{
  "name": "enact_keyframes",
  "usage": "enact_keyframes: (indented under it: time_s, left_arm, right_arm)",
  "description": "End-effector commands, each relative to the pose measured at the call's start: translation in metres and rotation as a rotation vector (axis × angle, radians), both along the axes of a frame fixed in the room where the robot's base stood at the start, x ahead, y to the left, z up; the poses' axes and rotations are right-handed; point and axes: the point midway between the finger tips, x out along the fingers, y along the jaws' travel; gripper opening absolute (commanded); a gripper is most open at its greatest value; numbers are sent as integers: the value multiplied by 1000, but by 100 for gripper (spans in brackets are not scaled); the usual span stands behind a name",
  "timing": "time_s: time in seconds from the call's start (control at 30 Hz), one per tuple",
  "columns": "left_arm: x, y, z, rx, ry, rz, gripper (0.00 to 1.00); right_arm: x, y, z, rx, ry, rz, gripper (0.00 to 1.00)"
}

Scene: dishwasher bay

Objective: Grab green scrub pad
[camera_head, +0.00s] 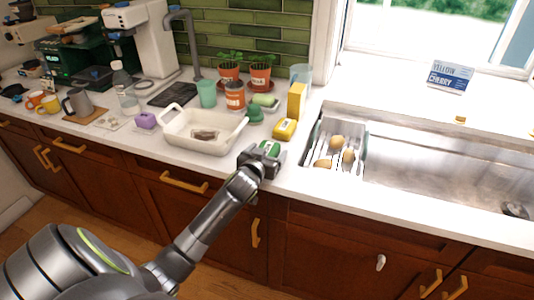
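A dark green pad-like item (255,113) lies on the white counter to the right of the white basin; it may be the scrub pad. A pale green item (265,101) lies on a small dish just behind it. My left gripper (266,153) is over the counter's front edge, nearer to me than these items and apart from them. A green and white patch shows at the gripper; I cannot tell whether it is part of the gripper or something behind it. The fingers are too small and hidden to read. My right gripper is out of view.
A white basin (170,134) with a brownish item inside stands left of my gripper. A yellow sponge-like item (284,129) and an upright yellow box (297,102) stand to the right. A rack with potato-like items (337,142) sits in the sink (430,168). Potted plants (261,76) stand behind.

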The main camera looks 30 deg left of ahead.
Motion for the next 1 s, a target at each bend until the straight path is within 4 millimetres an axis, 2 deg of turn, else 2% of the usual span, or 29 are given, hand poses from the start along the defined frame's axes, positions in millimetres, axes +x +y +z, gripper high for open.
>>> enact_keyframes:
  time_s: [0.03, 0.33, 0.57, 0.67, 1.0]
  left_arm:
    - [0, 0, 0, 0, 0, 0, 74]
    - [0, 0, 0, 0, 0, 0, 35]
    - [0, 0, 1, 0, -1, 0, 34]
    - [0, 0, 10, 2, -4, 0, 34]
    - [0, 0, 75, 3, -7, 0, 34]
  right_arm:
    - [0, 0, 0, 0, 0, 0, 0]
    - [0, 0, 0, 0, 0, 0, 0]
    - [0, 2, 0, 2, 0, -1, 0]
    - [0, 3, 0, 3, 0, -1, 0]
    - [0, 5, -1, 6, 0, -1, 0]
